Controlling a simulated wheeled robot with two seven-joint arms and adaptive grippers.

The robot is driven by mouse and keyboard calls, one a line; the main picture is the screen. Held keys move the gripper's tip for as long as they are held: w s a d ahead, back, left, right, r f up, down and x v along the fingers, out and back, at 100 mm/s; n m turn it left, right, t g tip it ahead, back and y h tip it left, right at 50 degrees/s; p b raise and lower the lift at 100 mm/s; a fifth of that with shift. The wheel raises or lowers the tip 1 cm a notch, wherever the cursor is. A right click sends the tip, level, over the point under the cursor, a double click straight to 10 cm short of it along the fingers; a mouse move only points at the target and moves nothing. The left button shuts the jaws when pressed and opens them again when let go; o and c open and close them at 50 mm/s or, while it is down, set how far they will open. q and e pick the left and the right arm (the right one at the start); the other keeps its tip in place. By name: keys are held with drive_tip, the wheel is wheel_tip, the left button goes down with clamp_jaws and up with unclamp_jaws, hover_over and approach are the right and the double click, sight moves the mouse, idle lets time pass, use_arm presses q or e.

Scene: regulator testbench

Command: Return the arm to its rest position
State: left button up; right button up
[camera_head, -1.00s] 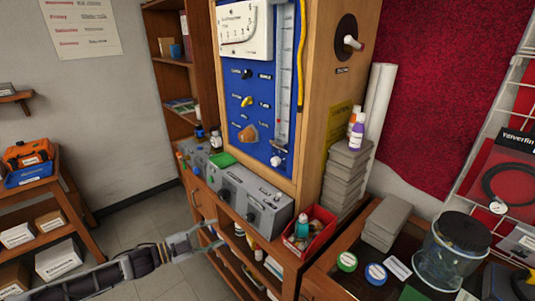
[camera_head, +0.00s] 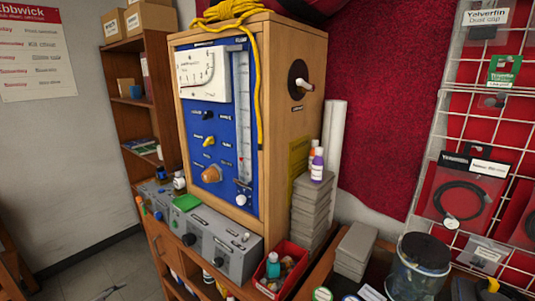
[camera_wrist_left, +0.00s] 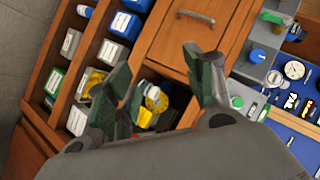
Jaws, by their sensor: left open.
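My left gripper (camera_wrist_left: 165,75) is open and empty in the left wrist view, with its two dark green-grey fingers spread apart. It points at the front of the wooden cabinet (camera_wrist_left: 160,62), near a drawer and open shelves; I cannot tell the exact gap. In the head view, only a small piece of what looks like my left arm shows at the bottom left edge. My right gripper is in neither view.
The testbench (camera_head: 290,130) with its blue panel stands in the middle. A grey control box (camera_head: 225,240), a red bin (camera_head: 275,285) and stacked grey boxes (camera_head: 308,210) surround it. A clear jar (camera_head: 420,275) stands at right. Bare floor (camera_head: 125,270) shows at left.

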use_arm(q)
drive_tip(key=s+a+f+n+g+y, duration=0.1)
drive_tip(key=s+a+f+n+y, duration=0.15)
drive_tip(key=a+f, duration=0.35)
drive_tip(key=s+a+f+n+g+y, duration=0.1)
drive_tip(key=s+a+f+y, duration=0.1)
drive_tip(key=s+a+f, duration=0.3)
drive_tip(key=s+a+f+n+g+y, duration=0.1)
drive_tip(key=s+f+n+g, duration=0.3)
drive_tip(key=s+f, duration=1.25)
drive_tip(key=s+d+f+n+g+h, duration=0.1)
drive_tip(key=s+d+f+n+g, duration=0.15)
drive_tip(key=s+d+f, duration=1.3)
drive_tip(key=s+d+f+g+h, duration=0.1)
drive_tip(key=s+d, duration=0.4)
drive_tip(key=d, duration=0.5)
drive_tip(key=s+d+f+g+h, duration=0.1)
drive_tip(key=s+d+f, duration=0.2)
drive_tip(key=s+d, duration=0.3)
drive_tip(key=d, duration=0.5)
drive_tip(key=shift+n+h, duration=0.35)
drive_tip(key=shift+n, duration=0.05)
